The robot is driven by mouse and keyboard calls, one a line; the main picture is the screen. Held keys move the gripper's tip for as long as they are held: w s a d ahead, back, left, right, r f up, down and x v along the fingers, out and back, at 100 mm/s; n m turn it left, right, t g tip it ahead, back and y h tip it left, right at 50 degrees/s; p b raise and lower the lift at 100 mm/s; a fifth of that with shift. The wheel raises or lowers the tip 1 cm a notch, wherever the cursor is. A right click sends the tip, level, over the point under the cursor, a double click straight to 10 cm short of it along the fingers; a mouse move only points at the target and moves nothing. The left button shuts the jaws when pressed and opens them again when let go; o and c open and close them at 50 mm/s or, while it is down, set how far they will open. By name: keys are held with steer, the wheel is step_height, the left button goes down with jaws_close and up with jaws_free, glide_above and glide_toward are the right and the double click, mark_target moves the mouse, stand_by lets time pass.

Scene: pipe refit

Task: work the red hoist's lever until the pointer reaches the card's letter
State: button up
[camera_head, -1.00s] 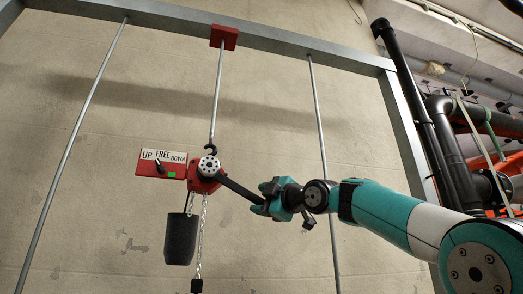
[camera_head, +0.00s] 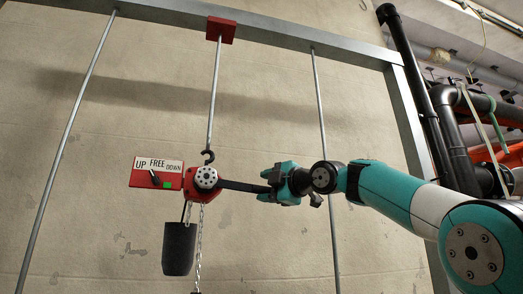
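The red hoist (camera_head: 205,187) hangs from a hook on a rod below the red block on the top beam. Its black lever (camera_head: 245,187) points right, close to level. My gripper (camera_head: 272,184) is at the lever's right end, with its fingers around the end; it appears closed on it. A red plate with a white label (camera_head: 158,164) reading UP, FREE, DOWN sits left of the hoist, with a small black selector (camera_head: 154,178) and a green square (camera_head: 168,185). A dark weight (camera_head: 179,248) hangs below. I cannot make out a pointer or a card's letter.
A grey steel frame (camera_head: 300,42) with thin vertical rods stands before a beige wall (camera_head: 90,130). One rod (camera_head: 326,130) passes near my wrist. Dark and orange pipes (camera_head: 455,140) fill the right side. A chain (camera_head: 199,235) hangs under the hoist.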

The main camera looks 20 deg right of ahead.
step_height(320, 180, up, 2)
steer(key=shift+r+n+p, duration=0.1)
steer(key=shift+n+p, duration=0.2)
steer(key=shift+p, duration=0.25)
steer(key=shift+f, duration=0.2)
steer(key=shift+n+g+h, duration=0.3)
steer(key=shift+n+g, duration=0.1)
steer(key=shift+n, duration=0.2)
steer(key=r+p, duration=0.2)
steer(key=a+r+p, duration=0.1)
steer(key=r+p, duration=0.1)
steer(key=shift+p, duration=0.3)
steer(key=shift+f, duration=0.2)
